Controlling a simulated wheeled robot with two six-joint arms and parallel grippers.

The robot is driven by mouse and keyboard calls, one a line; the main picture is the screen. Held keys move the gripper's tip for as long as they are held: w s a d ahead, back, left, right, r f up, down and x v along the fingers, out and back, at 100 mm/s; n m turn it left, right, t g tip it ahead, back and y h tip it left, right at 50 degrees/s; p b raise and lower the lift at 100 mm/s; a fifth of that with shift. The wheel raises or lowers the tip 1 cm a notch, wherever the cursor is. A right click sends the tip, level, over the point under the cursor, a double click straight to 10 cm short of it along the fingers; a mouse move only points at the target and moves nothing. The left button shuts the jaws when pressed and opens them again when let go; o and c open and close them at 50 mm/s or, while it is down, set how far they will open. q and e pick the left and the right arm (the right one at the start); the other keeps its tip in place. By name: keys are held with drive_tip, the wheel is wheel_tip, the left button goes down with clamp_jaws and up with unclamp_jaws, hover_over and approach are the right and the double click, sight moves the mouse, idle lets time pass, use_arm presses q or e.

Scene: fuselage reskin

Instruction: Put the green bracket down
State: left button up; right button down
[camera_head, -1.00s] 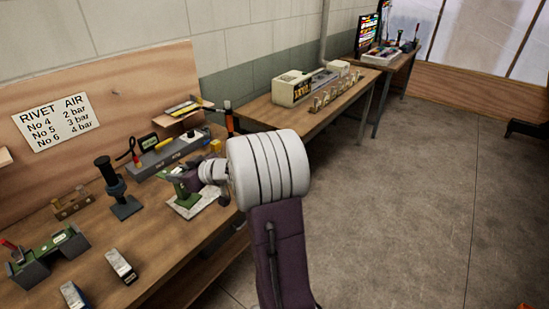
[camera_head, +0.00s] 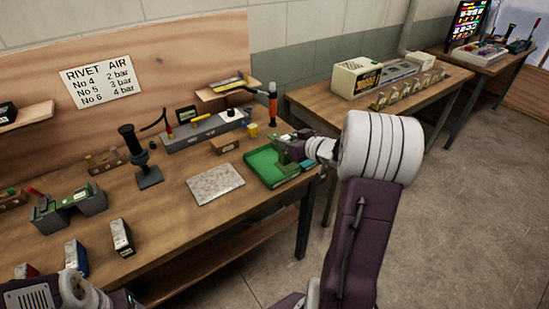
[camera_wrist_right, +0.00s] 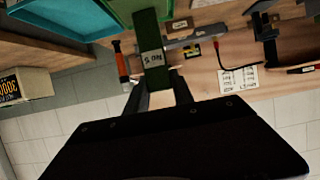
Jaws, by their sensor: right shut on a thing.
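The green bracket (camera_wrist_right: 152,62), labelled "No 5", is between the fingers of my right gripper (camera_wrist_right: 160,95) in the right wrist view. In the head view my right gripper (camera_head: 287,150) is at the green tray (camera_head: 262,166) at the bench's right end, and its body and the wrist hide most of the bracket. I cannot tell whether the bracket touches the tray. The green tray also shows at the top of the right wrist view (camera_wrist_right: 118,10). Part of my left arm shows at the bottom left of the head view; its jaws do not show.
A speckled plate (camera_head: 215,184) lies bare left of the tray. A teal tray (camera_wrist_right: 68,18) adjoins the green one. A black stand (camera_head: 140,155), grey rail (camera_head: 205,128) and orange-handled tool (camera_head: 272,103) are on the bench.

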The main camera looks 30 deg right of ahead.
drive_tip(key=w+f+b, duration=0.1)
drive_tip(key=w+f, duration=0.7)
drive_tip(key=f, duration=0.1)
drive_tip(key=shift+w+d+b, duration=0.15)
drive_tip(key=shift+d+b, duration=0.05)
drive_tip(key=shift+b, duration=0.15)
drive_tip(key=c, duration=1.1)
unclamp_jaws()
drive_tip(key=shift+f, duration=0.1)
